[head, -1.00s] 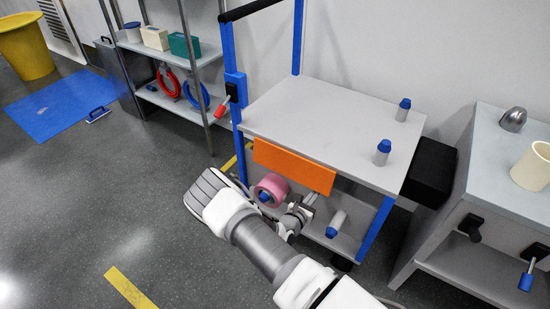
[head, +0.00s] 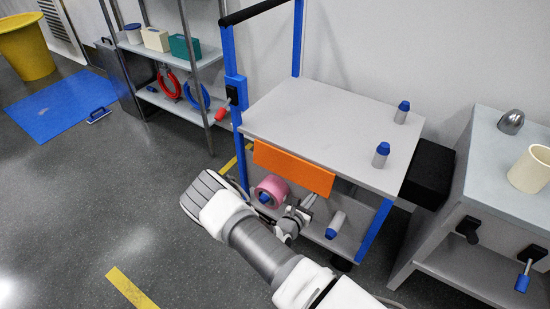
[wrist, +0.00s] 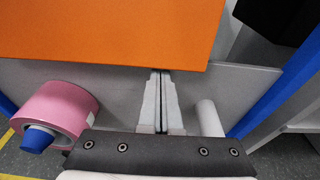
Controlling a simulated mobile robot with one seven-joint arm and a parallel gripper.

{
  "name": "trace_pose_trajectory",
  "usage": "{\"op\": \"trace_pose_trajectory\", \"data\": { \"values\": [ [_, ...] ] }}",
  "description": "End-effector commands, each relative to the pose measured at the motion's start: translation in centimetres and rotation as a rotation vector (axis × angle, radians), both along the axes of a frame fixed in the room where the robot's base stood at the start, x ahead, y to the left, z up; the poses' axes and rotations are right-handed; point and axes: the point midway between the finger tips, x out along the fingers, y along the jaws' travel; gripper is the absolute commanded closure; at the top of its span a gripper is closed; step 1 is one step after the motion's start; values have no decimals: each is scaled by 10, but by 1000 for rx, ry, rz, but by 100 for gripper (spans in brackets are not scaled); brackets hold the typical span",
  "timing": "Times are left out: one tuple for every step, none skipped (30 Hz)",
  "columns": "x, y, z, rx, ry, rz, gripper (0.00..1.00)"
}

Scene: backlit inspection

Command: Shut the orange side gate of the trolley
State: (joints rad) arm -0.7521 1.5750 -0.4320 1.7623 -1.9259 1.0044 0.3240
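The orange side gate (head: 293,167) hangs down from the near edge of the trolley's grey top (head: 335,125). In the wrist view the orange gate (wrist: 110,28) fills the upper part. My gripper (head: 308,201) is low in front of the trolley, near the gate's lower edge. In the wrist view the two fingers of my gripper (wrist: 161,76) lie side by side with nothing between them. Their tips reach the gate's lower edge in that picture; I cannot tell whether they touch it.
A pink roll (head: 271,190) and a blue-capped white bottle (head: 336,224) lie on the lower shelf, either side of my gripper. Two blue-capped bottles (head: 382,154) stand on the trolley top. A grey cabinet (head: 440,240) stands to the right.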

Motion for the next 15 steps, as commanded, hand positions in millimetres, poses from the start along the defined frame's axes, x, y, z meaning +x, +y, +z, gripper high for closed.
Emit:
{"op": "trace_pose_trajectory", "data": {
  "values": [
    [-1,1,2,-1,1,0,100],
    [-2,1,1,-1,1,0,100],
    [-2,1,1,-1,1,0,100],
    [-2,1,1,-1,1,0,100],
    [-2,1,1,-1,1,0,100],
    [-2,1,1,-1,1,0,100],
    [-2,1,1,-1,1,0,100],
    [-2,1,1,-1,1,0,100],
    [-2,1,1,-1,1,0,100],
    [-2,1,1,-1,1,0,100],
    [-2,1,1,-1,1,0,100],
    [-2,2,2,-1,0,1,100],
    [-3,2,2,-1,0,1,100],
    [-4,3,3,-1,0,1,100],
    [-5,4,5,-1,0,1,100]
  ]
}}
